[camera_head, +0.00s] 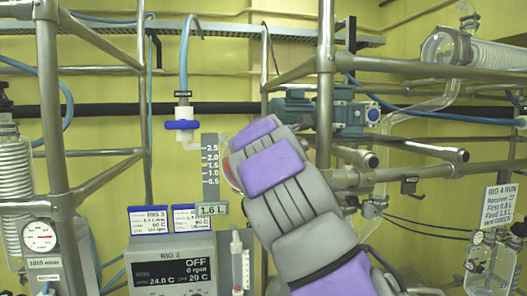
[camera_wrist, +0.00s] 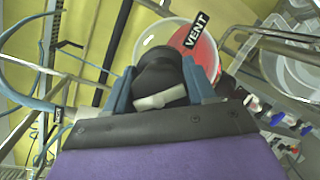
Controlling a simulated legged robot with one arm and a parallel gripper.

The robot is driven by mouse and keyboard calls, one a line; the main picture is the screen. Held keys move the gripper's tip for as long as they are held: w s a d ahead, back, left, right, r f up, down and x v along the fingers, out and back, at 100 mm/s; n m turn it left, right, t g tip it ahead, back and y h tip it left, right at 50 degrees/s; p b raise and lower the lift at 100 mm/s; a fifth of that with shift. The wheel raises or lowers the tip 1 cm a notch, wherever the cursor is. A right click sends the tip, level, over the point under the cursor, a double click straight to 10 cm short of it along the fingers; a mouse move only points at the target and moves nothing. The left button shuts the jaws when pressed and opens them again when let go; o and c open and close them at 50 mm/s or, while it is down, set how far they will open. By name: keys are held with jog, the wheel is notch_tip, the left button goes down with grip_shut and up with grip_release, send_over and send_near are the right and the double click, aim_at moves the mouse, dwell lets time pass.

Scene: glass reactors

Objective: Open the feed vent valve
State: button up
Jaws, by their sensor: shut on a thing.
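In the wrist view, my gripper (camera_wrist: 160,92) has its two blue-grey fingers on either side of a dark piece with a pale bar (camera_wrist: 160,99). This looks like the feed vent valve's handle, and the fingers are closed on it. A black VENT label (camera_wrist: 196,30) sits just beyond, against a round vessel with red contents (camera_wrist: 206,52). In the head view, my purple and grey arm covers the gripper and the valve. Only a sliver of the red and clear vessel (camera_head: 230,172) shows at the arm's left edge. How far the valve is turned cannot be told.
Left of my arm are a blue-handled valve (camera_head: 182,125) on a hose, a level scale (camera_head: 210,168) and a RIG 3 control box (camera_head: 172,268). Metal frame tubes (camera_head: 326,100) stand close around the arm. A RIG 4 sign (camera_head: 496,207) hangs at right.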

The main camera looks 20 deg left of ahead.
jog(key=shift+w+a+f+n+y, duration=0.1)
jog(key=shift+n+y, duration=0.25)
jog(key=shift+n, duration=0.7)
jog(key=shift+f+n+y, duration=0.1)
jog(key=shift+n+y, duration=0.25)
jog(key=shift+n, duration=0.7)
jog(key=o, duration=0.6)
jog(key=shift+r, duration=0.1)
jog(key=o, duration=0.4)
jog(key=shift+w, duration=0.1)
jog(key=shift+r, duration=0.1)
jog(key=shift+s, duration=0.2)
jog(key=shift+s, duration=0.15)
jog(key=f+b+v, duration=0.1)
jog(key=b+v, duration=0.5)
jog(key=v, duration=1)
jog(key=shift+s+r, duration=0.3)
